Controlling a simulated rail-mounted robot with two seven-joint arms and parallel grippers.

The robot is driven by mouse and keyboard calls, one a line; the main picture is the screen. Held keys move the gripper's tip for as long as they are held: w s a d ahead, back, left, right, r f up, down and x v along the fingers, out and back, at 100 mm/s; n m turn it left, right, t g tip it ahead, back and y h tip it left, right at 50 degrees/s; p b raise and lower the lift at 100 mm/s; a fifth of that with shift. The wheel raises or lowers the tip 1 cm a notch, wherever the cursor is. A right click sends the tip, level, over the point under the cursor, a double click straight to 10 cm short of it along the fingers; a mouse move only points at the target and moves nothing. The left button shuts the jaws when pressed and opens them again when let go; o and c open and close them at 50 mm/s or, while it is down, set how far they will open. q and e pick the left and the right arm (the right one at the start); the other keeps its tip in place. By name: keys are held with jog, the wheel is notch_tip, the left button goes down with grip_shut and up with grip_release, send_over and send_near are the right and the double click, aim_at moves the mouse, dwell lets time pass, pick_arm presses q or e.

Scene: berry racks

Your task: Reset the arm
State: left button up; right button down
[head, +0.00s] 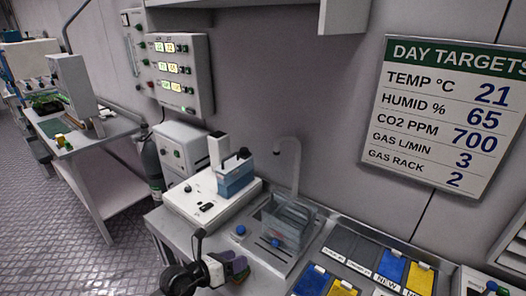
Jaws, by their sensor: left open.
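My left gripper (226,264) is at the bottom of the head view, in front of the bench and left of the sink. It is open, and I see nothing between its fingers. Its black wrist shows at the lower edge, and the rest of the arm is out of frame. My right gripper is not in the view.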

pick_arm(q)
jog(key=s+a+r+n+t+y, duration=0.1)
jog(key=a+r+n+t+y, duration=0.7)
jog(key=n, duration=0.7)
jog(key=a+r+n+t+y, duration=0.3)
jog(key=a+r+n+y, duration=0.2)
jog(key=r+n+y, duration=0.7)
jog(key=s+d+f+n+g+h+p, duration=0.15)
jog(key=s+f+n+g+h, duration=0.35)
jog(key=s+f, duration=0.7)
jog(key=s+f+n+g+h+p, duration=0.15)
jog(key=s+f+g, duration=0.55)
jog(key=s, duration=0.9)
jog(key=s+d+f+n+g+h+p, duration=0.1)
jog(key=s+f+n+g+h+p, duration=0.35)
jog(key=s+f, duration=0.75)
notch_tip(320, 180, up, 40)
jog(key=s+y+p, duration=0.1)
jog(key=p, duration=3.4)
jog(key=shift+f+g+y, duration=0.25)
jog(key=shift+g+y, duration=0.15)
jog(key=shift+g, duration=0.05)
